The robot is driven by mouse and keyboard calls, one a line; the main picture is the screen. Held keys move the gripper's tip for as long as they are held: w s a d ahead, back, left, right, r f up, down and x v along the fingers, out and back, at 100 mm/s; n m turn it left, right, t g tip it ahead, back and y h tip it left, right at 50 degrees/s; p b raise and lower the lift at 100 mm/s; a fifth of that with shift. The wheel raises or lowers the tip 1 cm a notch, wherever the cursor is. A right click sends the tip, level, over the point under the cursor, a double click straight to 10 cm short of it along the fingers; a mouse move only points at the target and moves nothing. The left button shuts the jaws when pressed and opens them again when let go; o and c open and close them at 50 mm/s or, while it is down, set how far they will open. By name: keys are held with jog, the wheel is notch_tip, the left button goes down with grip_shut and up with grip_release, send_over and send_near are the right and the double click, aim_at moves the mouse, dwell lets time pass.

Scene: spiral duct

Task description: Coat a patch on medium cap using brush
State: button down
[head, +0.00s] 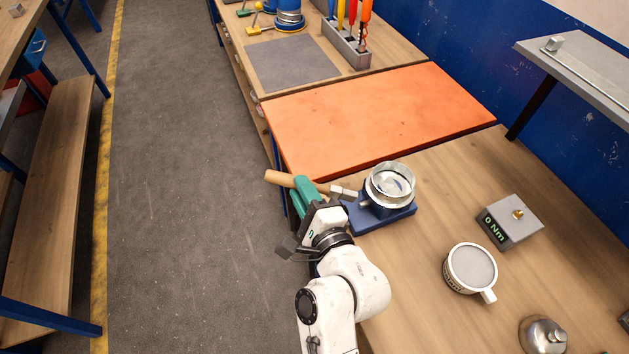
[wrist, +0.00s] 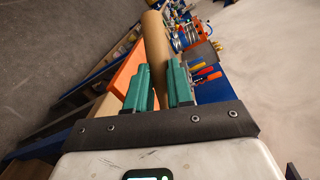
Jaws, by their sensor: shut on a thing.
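My gripper (head: 306,194) has green fingers and is shut on the wooden handle (head: 279,178) of the brush, at the left edge of the bench. The handle sticks out to the left of the fingers. A pale block-like end (head: 343,192) shows on the right, beside the blue stand. In the wrist view the handle (wrist: 155,45) runs up between the green fingers (wrist: 160,88). A shiny round metal cap (head: 390,184) sits on the blue stand (head: 385,222), just right of the gripper. I cannot tell whether the brush touches it, or whether it is the medium cap.
A white mug-like pot (head: 470,268) with grey contents stands right of the stand. A grey torque box (head: 510,220) reading 0 Nm and a metal dome (head: 542,336) are farther right. An orange mat (head: 380,115) lies behind. Bare wood separates these items.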

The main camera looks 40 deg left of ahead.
jog(key=shift+s+a+p, duration=0.3)
jog(key=shift+s, duration=0.6)
jog(key=s, duration=0.1)
jog(key=s+a, duration=0.1)
jog(key=shift+s, duration=0.4)
dwell(0.7)
